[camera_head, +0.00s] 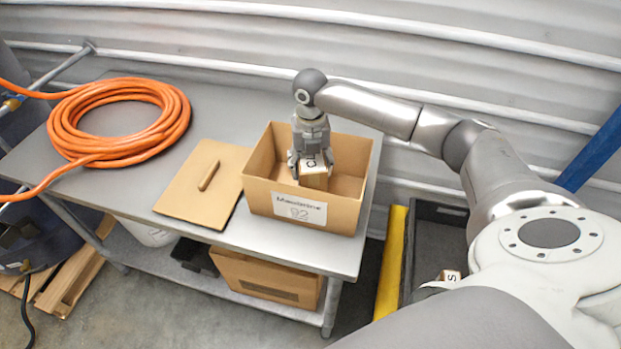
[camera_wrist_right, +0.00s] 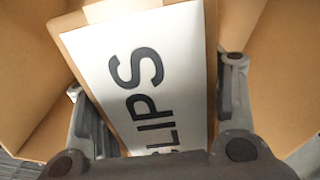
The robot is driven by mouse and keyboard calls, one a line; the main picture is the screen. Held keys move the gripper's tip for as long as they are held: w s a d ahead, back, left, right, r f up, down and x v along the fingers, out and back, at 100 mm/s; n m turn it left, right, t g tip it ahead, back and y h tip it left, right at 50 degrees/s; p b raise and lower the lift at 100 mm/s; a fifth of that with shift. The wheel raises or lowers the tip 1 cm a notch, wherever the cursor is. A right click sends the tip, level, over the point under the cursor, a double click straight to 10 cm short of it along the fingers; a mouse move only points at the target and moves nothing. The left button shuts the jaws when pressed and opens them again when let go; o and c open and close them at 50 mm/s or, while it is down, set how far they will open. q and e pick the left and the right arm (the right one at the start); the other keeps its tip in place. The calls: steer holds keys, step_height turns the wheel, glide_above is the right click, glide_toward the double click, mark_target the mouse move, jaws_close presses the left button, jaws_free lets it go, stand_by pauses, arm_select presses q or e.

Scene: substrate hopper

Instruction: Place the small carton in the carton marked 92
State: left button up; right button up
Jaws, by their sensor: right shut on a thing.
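The carton marked 92 (camera_head: 347,213) stands open-topped on the metal table, with a white label on its front. My right gripper (camera_head: 311,166) reaches down into it from above and is shut on the small carton (camera_head: 315,181). The small carton is inside the walls of the carton marked 92; I cannot tell whether it touches the bottom. In the right wrist view the small carton (camera_wrist_right: 189,55) sits between the two fingers, its white label reading "LIPS" in part. The walls of the carton marked 92 (camera_wrist_right: 284,75) surround it there. My left gripper is not in view.
A flat brown lid with a handle (camera_head: 203,185) lies left of the carton on the table (camera_head: 215,105). A coiled orange hose (camera_head: 120,120) lies further left. Another carton (camera_head: 265,277) is on the lower shelf. A dark bin (camera_head: 433,243) stands right of the table.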

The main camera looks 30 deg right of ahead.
step_height(320, 180, down, 5)
steer(key=shift+r+p, duration=0.1)
steer(key=shift+p, duration=0.55)
steer(key=shift+f, duration=0.2)
steer(key=o, duration=1.2)
steer(key=shift+f, duration=0.15)
step_height(320, 180, up, 11)
steer(key=b, duration=0.3)
steer(key=shift+b, duration=0.4)
steer(key=shift+r, duration=0.7)
